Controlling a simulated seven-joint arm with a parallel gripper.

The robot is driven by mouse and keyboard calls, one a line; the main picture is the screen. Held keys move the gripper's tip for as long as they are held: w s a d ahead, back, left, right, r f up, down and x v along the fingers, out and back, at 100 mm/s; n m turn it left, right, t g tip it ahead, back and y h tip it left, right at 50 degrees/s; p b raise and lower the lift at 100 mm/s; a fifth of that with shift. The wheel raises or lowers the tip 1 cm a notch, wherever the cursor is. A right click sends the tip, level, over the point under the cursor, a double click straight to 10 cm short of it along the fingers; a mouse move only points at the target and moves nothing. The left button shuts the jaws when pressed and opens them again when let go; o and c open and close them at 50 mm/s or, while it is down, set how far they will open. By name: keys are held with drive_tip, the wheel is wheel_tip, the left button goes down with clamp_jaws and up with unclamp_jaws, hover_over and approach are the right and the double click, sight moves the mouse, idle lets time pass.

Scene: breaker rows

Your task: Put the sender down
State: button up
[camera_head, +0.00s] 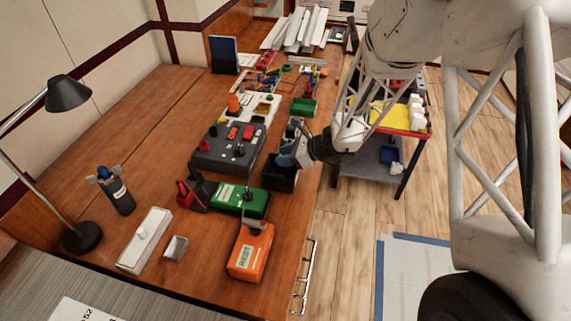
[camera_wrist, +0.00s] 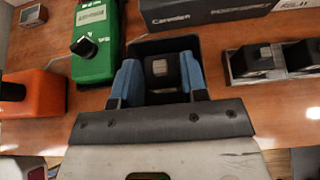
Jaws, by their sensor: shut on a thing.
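My gripper (camera_head: 291,158) is at the black open bin (camera_head: 281,178) near the right edge of the wooden table. In the wrist view its blue fingers (camera_wrist: 160,80) are shut on a small dark block with a light grey square top (camera_wrist: 159,68), which I take to be the sender. The held block is over or inside the black bin, which also shows in the wrist view (camera_wrist: 150,46). I cannot tell whether the block touches the bin's floor. In the head view my gripper hides the block.
A green box (camera_head: 238,201) and an orange box (camera_head: 250,250) stand in front of the bin. A dark grey box with buttons (camera_head: 230,148) is at its left. Dark switch-like parts (camera_wrist: 255,62) lie right of it in the wrist view. A desk lamp (camera_head: 68,95) stands far left.

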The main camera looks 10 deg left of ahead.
drive_tip(key=shift+f, duration=1.9)
drive_tip(key=shift+f, duration=0.1)
drive_tip(key=o, duration=1)
drive_tip(key=shift+v, duration=0.85)
drive_tip(key=v, duration=1)
drive_tip(key=shift+d, duration=0.2)
drive_tip(key=shift+r, duration=0.2)
